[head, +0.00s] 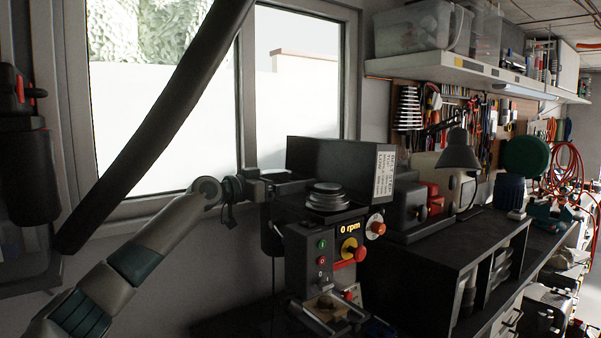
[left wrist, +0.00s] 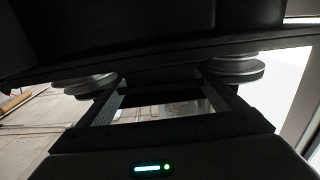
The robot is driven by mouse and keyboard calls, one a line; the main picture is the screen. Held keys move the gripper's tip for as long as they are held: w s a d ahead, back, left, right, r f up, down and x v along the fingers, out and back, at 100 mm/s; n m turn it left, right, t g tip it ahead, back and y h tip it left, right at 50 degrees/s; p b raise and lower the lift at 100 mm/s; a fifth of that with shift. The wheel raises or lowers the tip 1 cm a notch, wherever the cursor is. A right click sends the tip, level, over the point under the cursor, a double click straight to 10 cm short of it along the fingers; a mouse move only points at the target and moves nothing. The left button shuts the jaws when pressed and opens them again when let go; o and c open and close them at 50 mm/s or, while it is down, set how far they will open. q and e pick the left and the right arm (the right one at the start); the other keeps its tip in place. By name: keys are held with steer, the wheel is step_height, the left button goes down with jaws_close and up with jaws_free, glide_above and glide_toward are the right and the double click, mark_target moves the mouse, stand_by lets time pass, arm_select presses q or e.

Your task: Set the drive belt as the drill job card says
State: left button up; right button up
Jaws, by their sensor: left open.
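The drill press (head: 322,255) stands at the bench's left end, its display reading 0 rpm. Its dark belt cover (head: 330,158) is raised, with a white printed card (head: 384,173) on the right end; the text is too small to read. A grey stepped pulley (head: 328,196) shows on top of the head. My left gripper (head: 262,188) is open at the left rear of the drill head. In the left wrist view, stepped pulleys show left (left wrist: 92,84) and right (left wrist: 236,68), beyond my open fingers (left wrist: 168,85). I cannot make out the belt. My right gripper is out of view.
A window (head: 170,110) is behind my left arm. A desk lamp (head: 458,155) and a grey machine (head: 408,205) stand to the right on the black cabinet. A shelf (head: 470,75) hangs above.

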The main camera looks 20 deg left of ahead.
mark_target(300, 199)
arm_select(q)
steer(key=shift+p+x, duration=0.4)
steer(key=shift+x, duration=1.05)
steer(key=c, duration=1.5)
step_height(300, 199, down, 3)
steer(key=shift+f+b, duration=0.1)
steer(key=shift+b, duration=1.15)
steer(key=shift+f, duration=0.4)
steer(key=o, duration=1.5)
